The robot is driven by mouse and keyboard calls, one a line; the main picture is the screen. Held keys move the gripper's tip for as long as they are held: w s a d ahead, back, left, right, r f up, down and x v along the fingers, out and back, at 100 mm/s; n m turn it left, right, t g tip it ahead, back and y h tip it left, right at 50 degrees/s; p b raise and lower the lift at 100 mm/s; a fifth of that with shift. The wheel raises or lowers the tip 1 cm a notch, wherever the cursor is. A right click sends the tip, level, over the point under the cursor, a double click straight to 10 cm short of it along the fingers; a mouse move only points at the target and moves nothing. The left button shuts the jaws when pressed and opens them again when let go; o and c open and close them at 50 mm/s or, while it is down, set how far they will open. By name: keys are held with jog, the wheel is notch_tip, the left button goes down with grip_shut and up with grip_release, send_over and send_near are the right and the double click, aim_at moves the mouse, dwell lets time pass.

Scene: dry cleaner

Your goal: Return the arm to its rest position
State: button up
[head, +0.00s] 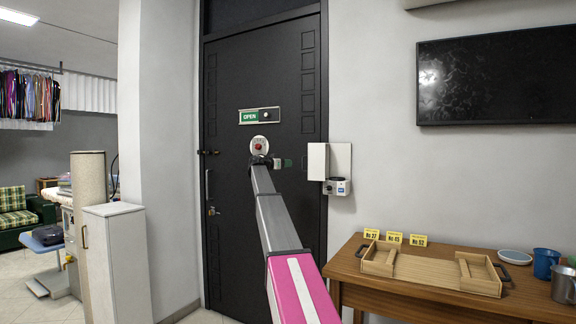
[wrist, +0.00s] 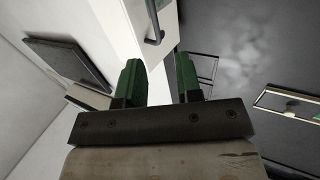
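My arm (head: 275,225), grey with a pink section, stretches from the bottom of the head view up and forward toward the black door. My gripper (wrist: 160,75) is open in the wrist view, its two green fingers well apart with nothing between them. In the head view the gripper (head: 285,162) is small, in front of the door's right part. I cannot tell its exact distance from the door there.
The black door (head: 225,100) is shut and bears a green OPEN sign (head: 259,115). A white wall box (head: 318,162) is right of the gripper. A wooden table (head: 400,290) with a tray (head: 425,270), cups and yellow number cards stands at right. A white cabinet (head: 115,262) stands left.

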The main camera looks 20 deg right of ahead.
jog(key=s+a+f+n+y, duration=0.3)
jog(key=s+a+f, duration=0.35)
jog(key=f, duration=0.85)
jog(key=s+a+f+n+g+y, duration=0.1)
jog(key=s+a+f+n+y, duration=0.2)
jog(key=s+f, duration=0.9)
jog(key=s+a+f+n+y, duration=0.3)
jog(key=s+a+f, duration=0.15)
jog(key=f, duration=1.35)
jog(key=s+a+f+n+g+y, duration=0.1)
jog(key=s+a+f, duration=0.4)
jog(key=s, duration=0.6)
jog(key=s+a+f+n+g+y, duration=0.1)
jog(key=s+a+f+n+y, duration=0.2)
jog(key=s+a+f, duration=0.3)
jog(key=s+a+f+n+g+y, duration=0.1)
jog(key=s+a+f+y, duration=0.3)
jog(key=s+f, duration=0.6)
jog(key=s+a+n, duration=0.1)
jog(key=s+a, duration=0.1)
jog(key=s, duration=0.3)
jog(key=shift+s+f+g, duration=0.15)
jog(key=shift+s+g, duration=0.15)
jog(key=shift+s, duration=0.05)
